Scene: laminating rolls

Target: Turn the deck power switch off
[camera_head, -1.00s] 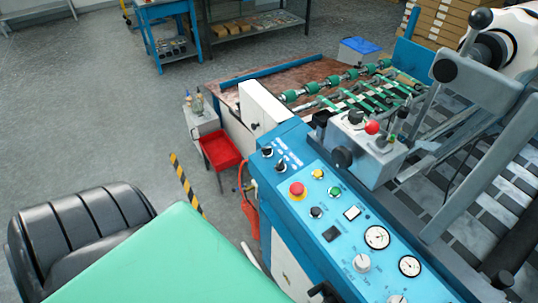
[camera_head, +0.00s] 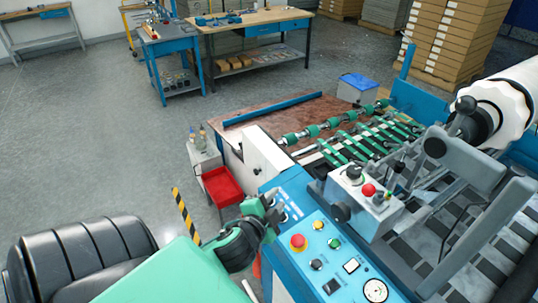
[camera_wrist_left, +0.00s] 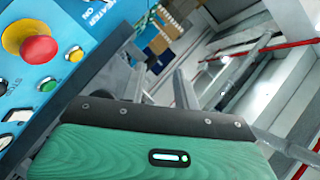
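The blue control panel (camera_head: 290,262) carries a red emergency button (camera_head: 298,242) on a yellow base, also in the left wrist view (camera_wrist_left: 35,45). Beside it are a yellow button (camera_head: 318,225), a green button (camera_head: 334,243), a black knob (camera_head: 316,265), a white rocker (camera_head: 351,265) and a black switch (camera_head: 331,286). I cannot read which one is the deck power switch. My left gripper (camera_head: 271,211) is over the panel's far-left corner and hides the black selector knobs there. Its fingertips are too small to judge. My right gripper is out of view.
A grey control box (camera_head: 362,197) with a red knob (camera_head: 369,190) stands right of the panel. Green-wheeled rollers (camera_head: 350,135) lie behind it. A red bin (camera_head: 222,186) and a black-yellow post (camera_head: 185,213) stand left of the machine. Open floor lies further left.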

